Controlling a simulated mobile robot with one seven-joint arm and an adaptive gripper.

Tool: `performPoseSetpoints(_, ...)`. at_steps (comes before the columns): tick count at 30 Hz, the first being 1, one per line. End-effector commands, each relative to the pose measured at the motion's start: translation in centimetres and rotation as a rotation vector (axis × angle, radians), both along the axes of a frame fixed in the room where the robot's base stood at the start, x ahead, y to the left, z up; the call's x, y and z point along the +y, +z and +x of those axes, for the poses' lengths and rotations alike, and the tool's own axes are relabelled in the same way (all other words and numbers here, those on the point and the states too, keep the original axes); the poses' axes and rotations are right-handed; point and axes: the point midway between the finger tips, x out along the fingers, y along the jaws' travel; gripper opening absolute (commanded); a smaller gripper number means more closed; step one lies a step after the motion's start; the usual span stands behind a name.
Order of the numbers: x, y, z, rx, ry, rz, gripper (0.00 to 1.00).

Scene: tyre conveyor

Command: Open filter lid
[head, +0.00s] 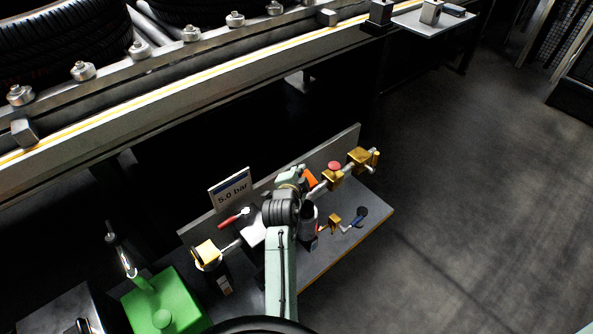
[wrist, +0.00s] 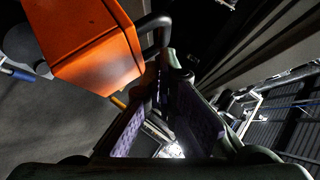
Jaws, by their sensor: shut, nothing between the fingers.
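An orange block (wrist: 95,50) with a dark curved bar (wrist: 153,28) at its side fills the upper left of the wrist view. It also shows small in the head view (head: 311,178), just right of the end of my arm. I cannot tell for sure which part is the filter lid. My gripper (wrist: 172,65) is shut and empty, its tips close beside the orange block and the dark bar; whether they touch is unclear. In the head view my gripper (head: 291,180) is above the bench's back part, and my arm hides some of the fittings. A dark cylinder (head: 308,218) stands right of my arm.
The bench (head: 345,245) carries a "5.0 bar" sign (head: 231,189), a red-handled tool (head: 232,218), a red knob (head: 335,165) and brass fittings (head: 358,158). A green machine (head: 165,300) stands left. The conveyor (head: 150,105) runs behind. The floor at right is clear.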

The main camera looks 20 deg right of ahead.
Motion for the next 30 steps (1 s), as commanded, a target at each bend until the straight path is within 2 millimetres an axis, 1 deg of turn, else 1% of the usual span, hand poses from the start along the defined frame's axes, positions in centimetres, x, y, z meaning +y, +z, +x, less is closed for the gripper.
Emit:
performPoseSetpoints(6, 0.3, -0.4, 0.5, -0.001, 0.001, 0.0, 0.0)
performPoseSetpoints(15, 0.4, -0.2, 0.8, 0.012, 0.003, -0.005, 0.0)
performPoseSetpoints(17, 0.6, 0.0, 1.3, 0.043, 0.004, -0.017, 0.0)
performPoseSetpoints(20, 1.1, 0.4, 2.7, 0.127, 0.007, -0.049, 0.0)
performPoseSetpoints(24, 1.8, 0.0, 4.7, 0.272, 0.006, -0.101, 0.0)
performPoseSetpoints(30, 2.3, -1.0, 6.2, 0.408, 0.002, -0.148, 0.0)
